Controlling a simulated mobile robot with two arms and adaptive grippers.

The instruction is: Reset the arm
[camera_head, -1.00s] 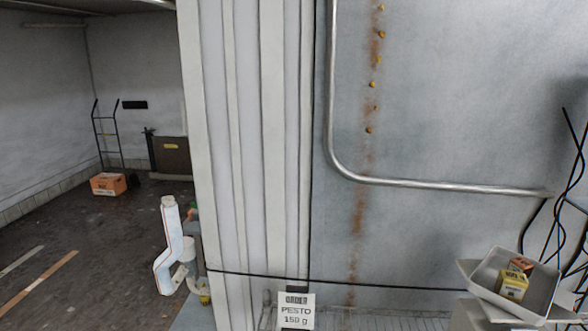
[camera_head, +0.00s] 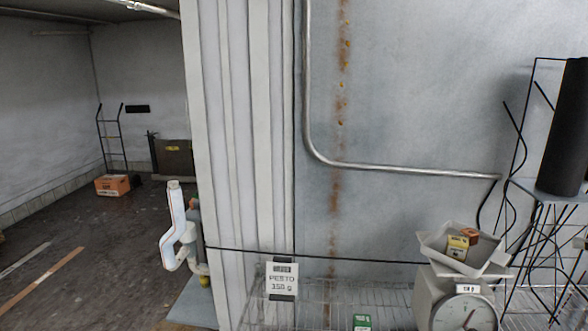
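A white jointed arm with an orange stripe (camera_head: 175,232), which looks like my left arm, stands folded and upright at the left, in front of the doorway edge. Its gripper cannot be made out. My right arm and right gripper are outside the view. A dial scale (camera_head: 438,296) stands at the lower right. Its white tray (camera_head: 438,245) holds a yellowish box (camera_head: 457,246) and a brown-orange box (camera_head: 471,236).
A wire shelf (camera_head: 392,302) runs along the bottom, with a sign (camera_head: 282,279) reading "PESTO 150 g" and a green box (camera_head: 362,322). A black cylinder (camera_head: 566,130) stands at right. Behind the doorway are an orange carton (camera_head: 112,186), a hand truck (camera_head: 111,140) and open floor.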

